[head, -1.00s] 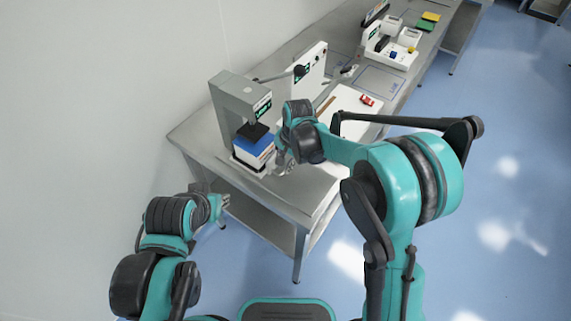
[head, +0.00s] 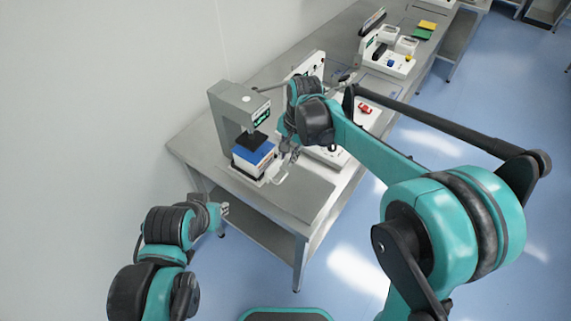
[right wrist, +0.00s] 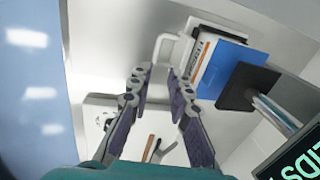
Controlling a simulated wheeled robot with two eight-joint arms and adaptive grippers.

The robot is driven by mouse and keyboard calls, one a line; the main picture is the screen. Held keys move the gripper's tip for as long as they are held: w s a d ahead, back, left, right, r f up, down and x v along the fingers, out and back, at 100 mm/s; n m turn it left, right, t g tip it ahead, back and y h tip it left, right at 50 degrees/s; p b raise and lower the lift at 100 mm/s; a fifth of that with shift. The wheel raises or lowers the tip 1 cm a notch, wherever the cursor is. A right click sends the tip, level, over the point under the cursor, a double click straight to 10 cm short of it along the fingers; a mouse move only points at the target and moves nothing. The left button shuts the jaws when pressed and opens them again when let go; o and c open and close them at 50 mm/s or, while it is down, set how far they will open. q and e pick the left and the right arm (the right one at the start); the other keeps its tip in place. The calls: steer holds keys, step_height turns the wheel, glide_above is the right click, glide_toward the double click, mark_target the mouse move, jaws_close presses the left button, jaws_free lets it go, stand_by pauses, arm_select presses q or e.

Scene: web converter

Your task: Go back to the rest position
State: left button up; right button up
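My right gripper (head: 286,158) is above the steel table, just right of the grey press machine and its blue-topped stack. In the right wrist view its two fingers (right wrist: 160,85) stand apart with nothing between them; a white handle (right wrist: 165,45) shows beyond the tips. My left gripper (head: 224,210) is at the lower left, off the table's near end, too small to tell whether open or shut. My right arm reaches across from the right; it partly hides the white machine behind it.
The grey press (head: 236,110) holds a stack with a blue top (head: 254,152) under its black pad. The steel table (head: 290,203) runs toward the upper right, with a red object (head: 365,108) and a white device (head: 392,62) on it. Blue floor (head: 480,120) at right is clear.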

steer(key=shift+d+r, duration=0.15)
steer(key=shift+r, duration=0.85)
steer(key=shift+s, duration=0.1)
steer(key=s+d+f+n+t+b, duration=0.1)
steer(key=s+d+n+t+b, duration=0.1)
steer(key=s+d, duration=0.7)
steer(key=s+d+f+n+t+h+b, duration=0.1)
steer(key=s+d+n+t, duration=0.3)
steer(key=s+d, duration=0.4)
steer(key=shift+s+d+f+h+b, duration=0.35)
steer(key=shift+s+f+b, duration=0.35)
steer(key=shift+s, duration=0.4)
